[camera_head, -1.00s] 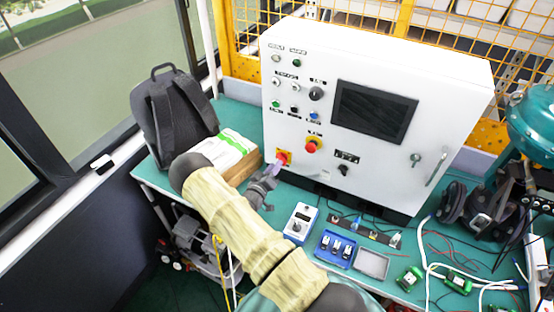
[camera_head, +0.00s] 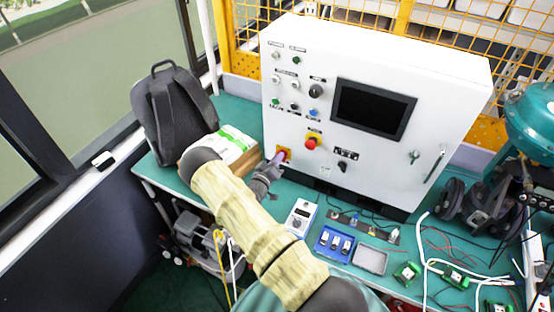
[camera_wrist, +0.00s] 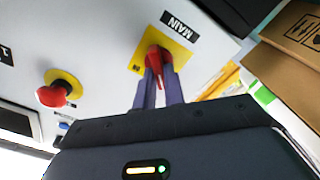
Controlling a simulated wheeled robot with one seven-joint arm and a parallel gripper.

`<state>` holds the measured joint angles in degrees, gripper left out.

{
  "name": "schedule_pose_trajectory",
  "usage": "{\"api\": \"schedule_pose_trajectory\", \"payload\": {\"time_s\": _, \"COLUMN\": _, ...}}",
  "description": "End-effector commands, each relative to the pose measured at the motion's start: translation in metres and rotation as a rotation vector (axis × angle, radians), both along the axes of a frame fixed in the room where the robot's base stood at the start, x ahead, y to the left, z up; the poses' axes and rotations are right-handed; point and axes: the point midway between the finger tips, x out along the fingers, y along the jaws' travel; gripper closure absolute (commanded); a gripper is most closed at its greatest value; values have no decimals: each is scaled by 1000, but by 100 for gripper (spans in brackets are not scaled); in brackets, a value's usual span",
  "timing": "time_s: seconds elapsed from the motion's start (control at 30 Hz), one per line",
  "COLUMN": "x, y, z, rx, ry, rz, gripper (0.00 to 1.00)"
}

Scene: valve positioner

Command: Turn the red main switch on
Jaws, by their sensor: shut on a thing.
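The red main switch (camera_wrist: 156,58) sits on a yellow plate under a black label reading MAIN in the wrist view. In the head view the yellow plate (camera_head: 285,152) is at the lower left of the white control cabinet (camera_head: 375,60). My gripper (camera_wrist: 158,74) has its two fingers on either side of the red handle and is shut on it. In the head view my gripper (camera_head: 277,160) reaches the cabinet front and hides most of the switch.
A red emergency button (camera_head: 310,143) on yellow stands right of the switch. A cardboard box (camera_head: 245,162) and a black backpack (camera_head: 172,110) are to the left. A blue-and-white meter (camera_head: 300,217) and blue tray (camera_head: 334,244) lie on the green table in front.

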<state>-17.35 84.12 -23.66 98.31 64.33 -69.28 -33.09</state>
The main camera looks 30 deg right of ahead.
Motion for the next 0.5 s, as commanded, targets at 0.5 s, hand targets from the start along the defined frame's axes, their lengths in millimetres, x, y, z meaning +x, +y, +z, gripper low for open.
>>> {"api": "schedule_pose_trajectory", "payload": {"time_s": 0.5, "x": -1, "y": -1, "z": -4, "rx": 137, "ry": -178, "rz": 0, "gripper": 100}}
